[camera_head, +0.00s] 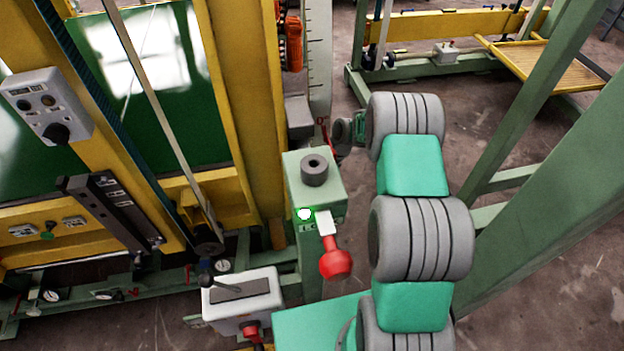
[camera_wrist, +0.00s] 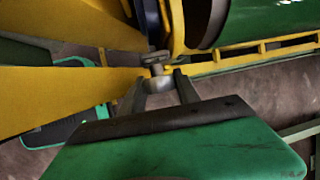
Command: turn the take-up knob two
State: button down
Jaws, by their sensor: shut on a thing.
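In the wrist view, the two dark fingers of my gripper (camera_wrist: 161,84) reach up from a wide green palm. They are shut on a small pale grey knob (camera_wrist: 158,70), which I take to be take-up knob two; no label is readable on it. The knob sits on a short stem under a dark bracket, beside yellow framework. Its lower part is partly covered by the fingers. In the head view, my grey and green arm runs up the right of centre and bends left behind the green pedestal; my fingers and this knob cannot be made out there.
A white control box (camera_head: 243,297) is at lower left. Green beams (camera_head: 545,190) rise at right. Bare floor (camera_head: 505,115) shows between.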

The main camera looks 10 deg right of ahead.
jog(key=shift+g, duration=0.5)
jog(key=c, duration=0.9)
grip_release()
jog(key=v, duration=0.7)
jog(key=shift+d+r+b, duration=0.15)
jog(key=shift+r+b, duration=0.15)
jog(key=shift+r, duration=0.1)
